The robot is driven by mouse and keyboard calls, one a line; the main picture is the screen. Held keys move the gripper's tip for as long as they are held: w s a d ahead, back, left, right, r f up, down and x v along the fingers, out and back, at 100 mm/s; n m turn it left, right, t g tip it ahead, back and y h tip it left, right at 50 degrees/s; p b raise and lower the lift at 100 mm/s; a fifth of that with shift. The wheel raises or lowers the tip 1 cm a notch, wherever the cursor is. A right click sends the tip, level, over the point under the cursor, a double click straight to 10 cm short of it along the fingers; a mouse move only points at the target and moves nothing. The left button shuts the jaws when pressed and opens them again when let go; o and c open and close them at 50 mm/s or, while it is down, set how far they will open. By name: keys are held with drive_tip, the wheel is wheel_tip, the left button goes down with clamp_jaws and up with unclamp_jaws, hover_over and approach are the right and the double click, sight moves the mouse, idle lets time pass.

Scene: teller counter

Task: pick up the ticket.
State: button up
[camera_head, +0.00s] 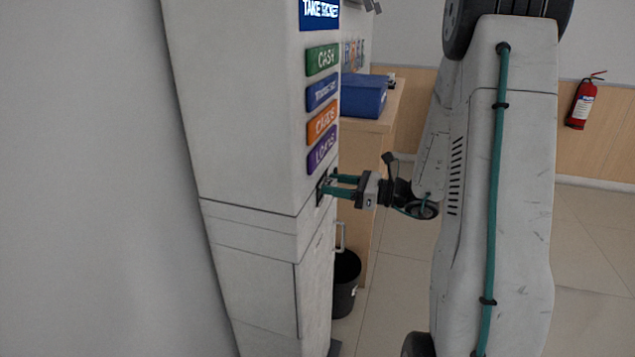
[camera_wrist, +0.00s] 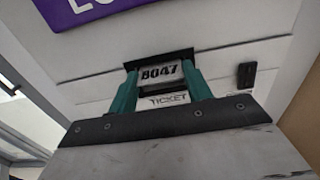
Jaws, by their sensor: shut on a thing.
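The ticket (camera_wrist: 162,73) is a small white slip printed "B047" in the wrist view, with a "TICKET" label (camera_wrist: 169,99) below it. It sits at the dark slot (camera_wrist: 158,59) in the front of the pale ticket machine (camera_head: 255,130). My gripper (camera_wrist: 162,80) has green fingers on both sides of the ticket and is shut on it at the slot. In the head view my gripper (camera_head: 332,185) reaches the machine's front from the right, under the coloured buttons. The ticket itself cannot be made out in the head view.
The machine has green, blue, orange and purple buttons (camera_head: 322,120) above the slot. A wooden counter (camera_head: 378,122) with a blue box (camera_head: 363,97) stands behind. A black bin (camera_head: 346,283) is on the floor. A fire extinguisher (camera_head: 582,103) hangs on the right wall.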

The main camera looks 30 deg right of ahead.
drive_tip(key=shift+r, duration=0.15)
drive_tip(key=v, duration=1.8)
drive_tip(key=shift+d, duration=0.1)
drive_tip(key=shift+v, duration=3.45)
